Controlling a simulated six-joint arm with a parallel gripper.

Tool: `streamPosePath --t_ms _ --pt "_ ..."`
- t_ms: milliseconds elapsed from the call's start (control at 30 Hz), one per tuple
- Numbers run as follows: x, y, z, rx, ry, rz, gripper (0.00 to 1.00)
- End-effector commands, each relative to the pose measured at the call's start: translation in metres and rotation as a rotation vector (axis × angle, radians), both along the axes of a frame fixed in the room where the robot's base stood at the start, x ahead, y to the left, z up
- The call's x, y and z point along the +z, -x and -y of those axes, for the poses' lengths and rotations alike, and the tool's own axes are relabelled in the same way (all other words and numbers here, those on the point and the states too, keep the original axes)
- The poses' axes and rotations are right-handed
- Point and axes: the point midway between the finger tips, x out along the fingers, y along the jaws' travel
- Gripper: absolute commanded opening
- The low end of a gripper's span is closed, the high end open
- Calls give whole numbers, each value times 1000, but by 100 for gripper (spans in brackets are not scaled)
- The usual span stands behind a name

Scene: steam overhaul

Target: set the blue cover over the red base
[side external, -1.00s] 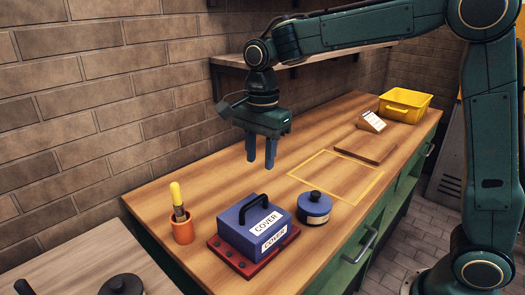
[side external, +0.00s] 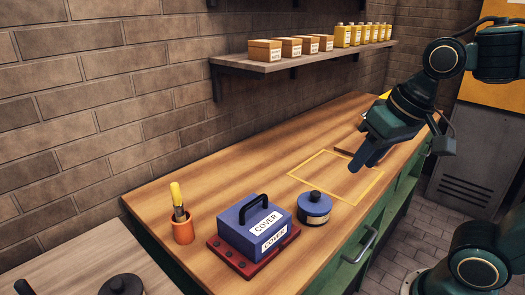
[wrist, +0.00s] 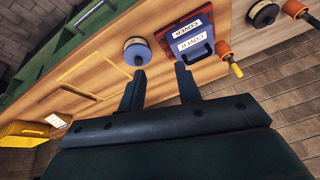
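The blue cover (side external: 254,228), a box with a black handle and white COVER labels, sits on the red base (side external: 230,259) on the bench. The base's rim shows around the cover's lower edge. Whether the cover is fully seated cannot be told. In the wrist view the cover (wrist: 196,52) is at the top, with a little of the red base (wrist: 172,52) beside it. My gripper (side external: 368,158) is above the far right part of the bench, well away from the cover. In the wrist view its fingers (wrist: 160,82) are apart with nothing between them.
A blue lidded pot (side external: 314,209) stands right of the cover, and an orange cup (side external: 183,232) with a yellow-handled tool stands left. A yellow outline (side external: 291,175) marks an empty bench area. A wall shelf (side external: 290,63) holds boxes and yellow containers. My arm partly hides a yellow bin (wrist: 22,134).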

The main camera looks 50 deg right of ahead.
Motion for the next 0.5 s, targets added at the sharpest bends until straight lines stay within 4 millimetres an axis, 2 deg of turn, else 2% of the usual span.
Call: streamPosePath --t_ms 33,200,500 --pt "-3 10 2 46 24 21 34" --pt "-13 30 5 178 95 68 34" --pt "-18 38 7 242 131 85 34"
